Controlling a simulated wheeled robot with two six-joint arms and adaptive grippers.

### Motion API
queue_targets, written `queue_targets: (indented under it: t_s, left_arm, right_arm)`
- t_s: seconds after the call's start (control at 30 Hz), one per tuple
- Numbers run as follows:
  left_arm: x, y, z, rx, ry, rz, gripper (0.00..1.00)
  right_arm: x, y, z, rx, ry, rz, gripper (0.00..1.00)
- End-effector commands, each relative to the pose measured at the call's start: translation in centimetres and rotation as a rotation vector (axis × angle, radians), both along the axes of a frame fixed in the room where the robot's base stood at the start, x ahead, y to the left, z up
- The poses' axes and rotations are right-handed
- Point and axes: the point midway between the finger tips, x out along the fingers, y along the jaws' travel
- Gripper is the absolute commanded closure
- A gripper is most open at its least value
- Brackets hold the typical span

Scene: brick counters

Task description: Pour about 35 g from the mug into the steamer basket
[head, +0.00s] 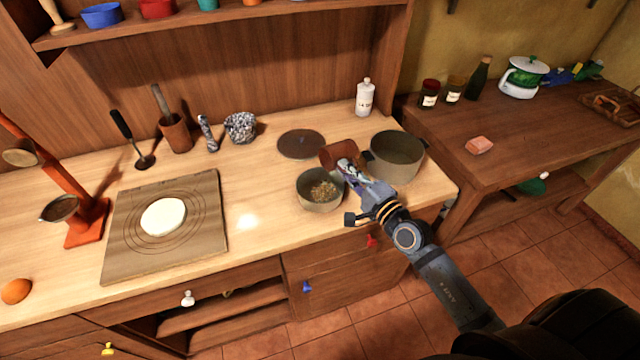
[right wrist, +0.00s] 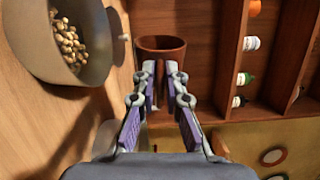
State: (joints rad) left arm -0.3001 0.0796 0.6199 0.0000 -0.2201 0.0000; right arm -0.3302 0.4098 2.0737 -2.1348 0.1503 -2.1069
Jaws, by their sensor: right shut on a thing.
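The reddish-brown mug (head: 338,152) is held by my right gripper (head: 350,170), whose fingers are shut on it; the mug also shows at the fingertips in the right wrist view (right wrist: 162,46). The mug looks tilted, above and beside the far right rim of the steamer basket (head: 309,203). The basket is a grey-brown round bowl with tan pieces (head: 323,189) lying in it. These pieces show clearly in the right wrist view (right wrist: 67,45). No falling stream is visible, and the mug's contents cannot be made out. My left gripper is not in view.
A deep pot (head: 397,165) stands just right of the mug, and a dark round lid (head: 302,144) lies behind the basket. A white bottle (head: 365,98) stands farther back. A board (head: 130,250) with a white disc (head: 163,217) lies left; the counter between is clear.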

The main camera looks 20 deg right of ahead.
Motion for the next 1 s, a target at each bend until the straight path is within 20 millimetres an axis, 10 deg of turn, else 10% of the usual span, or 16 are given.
queue_targets:
  t_s: [1.0]
  left_arm:
    - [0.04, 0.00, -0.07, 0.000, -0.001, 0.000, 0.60]
  right_arm:
    - [-0.05, 0.20, 0.21, -0.058, -0.019, 0.000, 1.00]
